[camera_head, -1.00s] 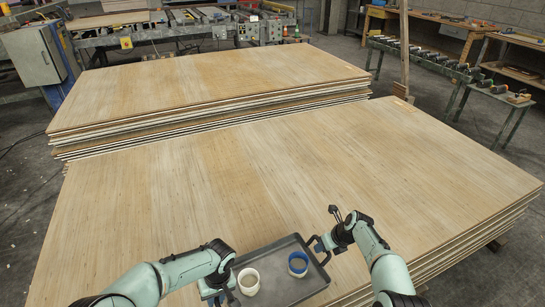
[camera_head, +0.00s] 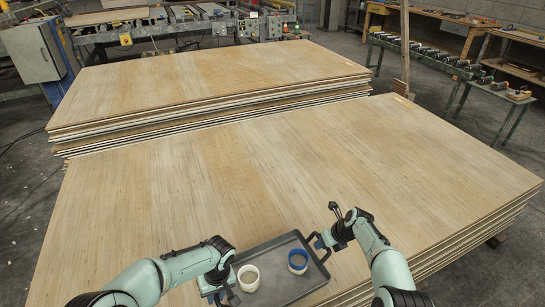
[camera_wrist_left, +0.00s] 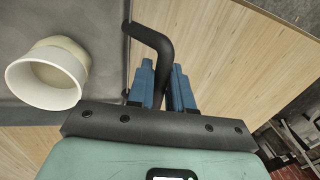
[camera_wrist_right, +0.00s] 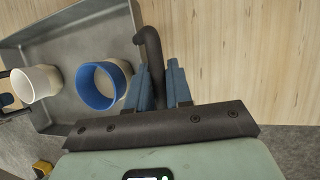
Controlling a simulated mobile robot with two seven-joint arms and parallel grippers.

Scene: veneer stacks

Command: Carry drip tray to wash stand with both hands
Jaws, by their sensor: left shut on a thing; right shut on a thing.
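The grey rectangular drip tray (camera_head: 272,264) is at the bottom centre of the head view, over the near veneer stack. I cannot tell whether it touches the stack. It bears a white cup-like container (camera_head: 248,278) and a blue-rimmed one (camera_head: 298,261). My left gripper (camera_head: 222,286) is at the tray's left end, shut on a dark bent handle (camera_wrist_left: 150,42). My right gripper (camera_head: 322,243) is shut on the handle at the right end, which shows in the right wrist view (camera_wrist_right: 151,48). I cannot make out a wash stand.
The near veneer stack (camera_head: 270,170) fills the middle, with a second stack (camera_head: 200,85) behind it. A roller conveyor (camera_head: 425,58) and workbenches (camera_head: 515,38) stand at the right. A grey cabinet (camera_head: 32,55) stands at the left. Concrete floor shows between them.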

